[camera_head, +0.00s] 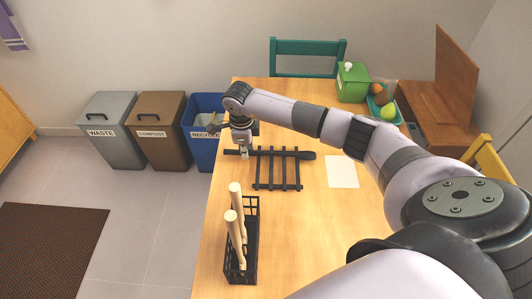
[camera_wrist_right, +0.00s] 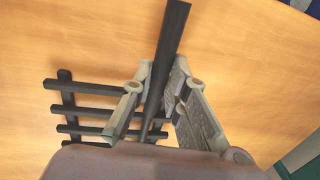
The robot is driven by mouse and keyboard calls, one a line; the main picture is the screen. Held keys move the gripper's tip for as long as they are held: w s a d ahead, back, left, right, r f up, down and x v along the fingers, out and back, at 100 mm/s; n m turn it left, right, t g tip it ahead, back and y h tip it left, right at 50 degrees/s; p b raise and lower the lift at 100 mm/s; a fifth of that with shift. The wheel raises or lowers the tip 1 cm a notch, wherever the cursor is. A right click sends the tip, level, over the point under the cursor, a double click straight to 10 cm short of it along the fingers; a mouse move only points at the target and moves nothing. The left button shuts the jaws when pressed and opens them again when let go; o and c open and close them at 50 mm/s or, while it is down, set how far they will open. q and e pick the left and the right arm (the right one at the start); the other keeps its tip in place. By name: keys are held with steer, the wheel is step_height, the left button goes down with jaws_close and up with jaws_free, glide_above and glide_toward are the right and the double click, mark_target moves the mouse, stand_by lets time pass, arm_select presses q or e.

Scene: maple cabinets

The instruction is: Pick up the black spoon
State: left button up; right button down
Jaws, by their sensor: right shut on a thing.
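The black spoon (camera_head: 307,155) lies across the far end of a black slatted rack (camera_head: 278,180) on the table, its wide end to the right in the head view. Its handle sticks out past the rack's left side. My right gripper (camera_head: 244,154) is at this handle, near the table's left edge. In the right wrist view the dark handle (camera_wrist_right: 168,55) passes between the two fingers of my right gripper (camera_wrist_right: 160,95), which is shut on it. The spoon's wide end is hidden in that view. The rack (camera_wrist_right: 85,112) lies beside the fingers. My left gripper is not in view.
A black wire basket (camera_head: 241,277) with pale-handled utensils (camera_head: 236,205) stands nearer on the wooden table. A white sheet (camera_head: 342,172) lies right of the rack. A green box (camera_head: 352,82) and a fruit tray stand at the far right. Bins (camera_head: 157,131) stand left of the table.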

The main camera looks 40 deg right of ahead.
steer(key=shift+r, duration=0.1)
step_height(320, 180, up, 20)
steer(key=b, duration=0.2)
stand_by(0.5)
stand_by(0.5)
